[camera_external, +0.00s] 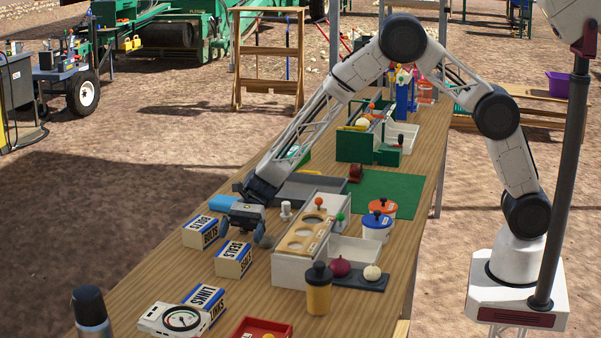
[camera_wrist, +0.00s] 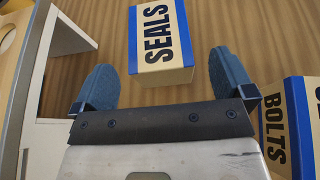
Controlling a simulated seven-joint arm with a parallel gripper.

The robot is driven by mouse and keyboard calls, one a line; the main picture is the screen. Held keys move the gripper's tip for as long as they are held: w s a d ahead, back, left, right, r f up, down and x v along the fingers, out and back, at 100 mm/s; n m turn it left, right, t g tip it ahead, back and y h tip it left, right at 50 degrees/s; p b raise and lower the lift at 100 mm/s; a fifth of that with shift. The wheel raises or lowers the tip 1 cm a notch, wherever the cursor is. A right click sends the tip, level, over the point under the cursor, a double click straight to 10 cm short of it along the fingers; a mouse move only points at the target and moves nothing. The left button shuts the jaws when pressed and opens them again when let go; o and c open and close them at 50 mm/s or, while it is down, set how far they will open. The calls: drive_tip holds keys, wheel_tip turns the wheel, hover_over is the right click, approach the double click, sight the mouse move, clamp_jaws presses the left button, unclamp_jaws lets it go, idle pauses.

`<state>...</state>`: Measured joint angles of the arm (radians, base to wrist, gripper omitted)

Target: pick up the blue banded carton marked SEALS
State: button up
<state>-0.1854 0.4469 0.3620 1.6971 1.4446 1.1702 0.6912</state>
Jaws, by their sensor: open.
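The SEALS carton (camera_external: 234,260) is a cream box with a blue band, standing on the wooden table in the external view. In the wrist view the SEALS carton (camera_wrist: 158,42) lies ahead of my fingertips, roughly between their lines, with its lettering facing the camera. My gripper (camera_external: 245,231) is above the table just behind the carton in the external view. In the wrist view my gripper (camera_wrist: 165,78) has its two blue fingers spread wide, with nothing between them.
The BOLTS carton (camera_external: 201,232) stands left of SEALS, also at right in the wrist view (camera_wrist: 290,125). The LINKS carton (camera_external: 203,302) stands nearer the front. A white bin with a holed wooden board (camera_external: 305,235) stands close on the right.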

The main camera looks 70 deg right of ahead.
sight(234, 248)
drive_tip(key=shift+a+f, duration=0.15)
drive_tip(key=shift+a, duration=0.3)
drive_tip(key=shift+a, duration=0.1)
drive_tip(key=shift+x, duration=2.5)
drive_tip(key=shift+s, duration=0.15)
drive_tip(key=c, duration=1)
drive_tip(key=shift+r, duration=5.05)
